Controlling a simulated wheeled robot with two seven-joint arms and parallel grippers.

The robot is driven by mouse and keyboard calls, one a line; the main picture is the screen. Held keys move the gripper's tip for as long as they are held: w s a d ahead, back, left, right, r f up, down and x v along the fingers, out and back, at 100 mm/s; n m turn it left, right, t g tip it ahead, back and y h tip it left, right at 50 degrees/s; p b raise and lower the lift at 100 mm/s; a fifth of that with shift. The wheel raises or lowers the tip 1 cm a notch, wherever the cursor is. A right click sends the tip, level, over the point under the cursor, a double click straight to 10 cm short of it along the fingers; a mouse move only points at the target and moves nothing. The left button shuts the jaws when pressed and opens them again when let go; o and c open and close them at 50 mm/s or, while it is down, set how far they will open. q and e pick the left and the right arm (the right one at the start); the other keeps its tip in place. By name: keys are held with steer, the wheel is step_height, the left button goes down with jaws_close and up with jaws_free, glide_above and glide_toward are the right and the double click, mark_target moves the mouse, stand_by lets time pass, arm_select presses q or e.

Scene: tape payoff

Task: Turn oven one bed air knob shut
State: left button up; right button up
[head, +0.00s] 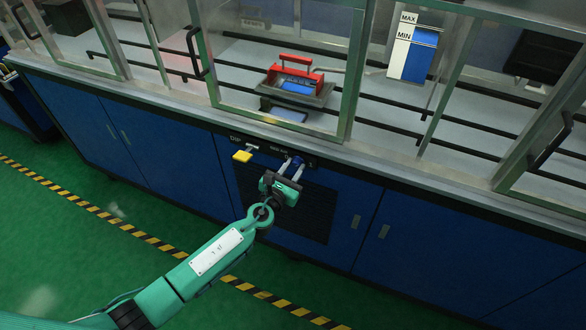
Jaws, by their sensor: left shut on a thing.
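My left gripper (290,168) reaches up from the lower left to the front panel under the counter edge. Its two fingers are shut on a small dark blue knob (296,160), one finger on each side. The fingers hide part of the knob, and I cannot tell its turn angle. A small label above the knob is too blurred to read surely. My right gripper is not in view.
Glazed sash frames with black handles (195,52) stand above the counter (400,163). Behind the glass are a red-handled tray (297,75) and a MAX/MIN level gauge (414,50). Blue cabinets (160,150) lie below.

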arm_select(q)
steer(key=shift+f+n, duration=0.1)
steer(key=shift+n, duration=0.2)
steer(key=shift+n+b, duration=0.3)
steer(key=shift+b, duration=0.15)
steer(key=shift+f+n+b, duration=0.1)
steer(key=shift+n+b, duration=0.7)
steer(key=shift+n, duration=0.4)
steer(key=n+b, duration=0.1)
steer(key=n, duration=0.1)
steer(key=shift+n, duration=0.4)
steer(key=n+b, duration=0.2)
steer(key=n, duration=0.3)
steer(key=shift+n+t, duration=0.3)
steer(key=shift+n, duration=0.1)
steer(key=n+b, duration=0.1)
steer(key=n, duration=0.2)
steer(key=shift+n+y, duration=0.3)
steer(key=shift+n, duration=1.3)
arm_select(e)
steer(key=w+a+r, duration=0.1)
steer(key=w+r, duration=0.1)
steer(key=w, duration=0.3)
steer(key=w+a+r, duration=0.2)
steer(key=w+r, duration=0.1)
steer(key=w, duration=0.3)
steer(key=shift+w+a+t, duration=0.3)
arm_select(q)
steer(key=o, duration=1)
steer(key=shift+c, duration=0.2)
